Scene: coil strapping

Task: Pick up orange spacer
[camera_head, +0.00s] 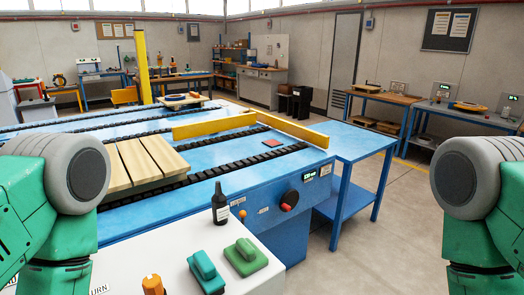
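A small flat red-orange square piece (272,143), which may be the orange spacer, lies on the blue conveyor table (224,159) between black roller strips, near the table's right end. Nothing lies on it. An orange knob-like piece (153,285) also shows at the bottom edge on the white surface, partly cut off. Only green and grey parts of my two arms show at the left and right edges. Neither gripper is in view.
Long yellow bars (214,125) border the conveyor near the square. A wooden slatted pallet (145,161) lies to its left. A black bottle (220,204) and two green pieces (245,257) stand on the white surface (246,286) in front. A blue side table (357,142) is bare.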

